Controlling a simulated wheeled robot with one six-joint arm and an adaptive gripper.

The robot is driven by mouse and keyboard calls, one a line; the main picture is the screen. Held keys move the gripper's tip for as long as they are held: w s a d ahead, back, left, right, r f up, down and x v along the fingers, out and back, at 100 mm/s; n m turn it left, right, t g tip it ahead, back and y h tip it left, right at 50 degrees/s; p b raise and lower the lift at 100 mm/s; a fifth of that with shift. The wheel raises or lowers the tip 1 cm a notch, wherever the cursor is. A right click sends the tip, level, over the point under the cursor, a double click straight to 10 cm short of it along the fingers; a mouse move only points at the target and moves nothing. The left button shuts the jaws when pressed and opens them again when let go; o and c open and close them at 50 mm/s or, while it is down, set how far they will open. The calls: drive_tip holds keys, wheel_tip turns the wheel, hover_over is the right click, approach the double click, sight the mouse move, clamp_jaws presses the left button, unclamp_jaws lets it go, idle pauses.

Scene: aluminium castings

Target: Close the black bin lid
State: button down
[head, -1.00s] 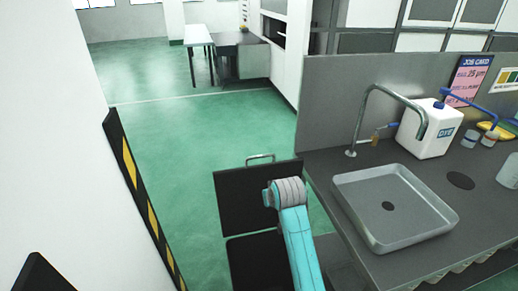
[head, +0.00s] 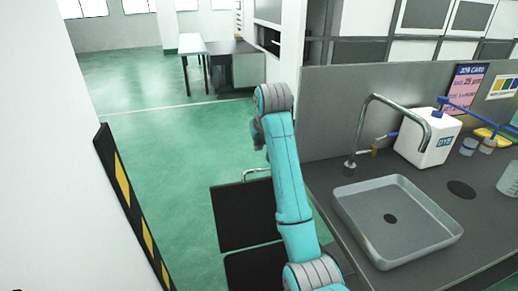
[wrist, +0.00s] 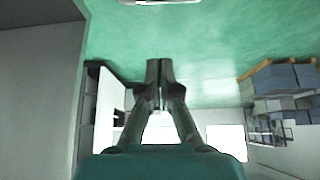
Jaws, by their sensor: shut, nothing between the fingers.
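The black bin's lid (head: 242,216) stands raised open as a dark flat panel, with a metal handle (head: 258,171) at its far edge. The bin's dark body (head: 254,271) shows below it, partly behind my arm. My gripper (wrist: 159,72) is shut and empty in the wrist view, with its fingers together. In the head view my arm rises in front of the lid, and its wrist end is above the handle in the picture. A pale metal bar (wrist: 160,2), likely the handle, is cut by the wrist view's top edge, apart from the fingertips.
A counter with a grey sink (head: 398,222), a tap and a white canister (head: 428,137) stands right of the bin. A yellow-and-black striped edge (head: 137,212) is at the left. Green floor (head: 180,150) is clear beyond and left of the bin.

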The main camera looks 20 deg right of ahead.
drive_tip(key=shift+w+f, duration=0.15)
drive_tip(key=shift+f, duration=3.7)
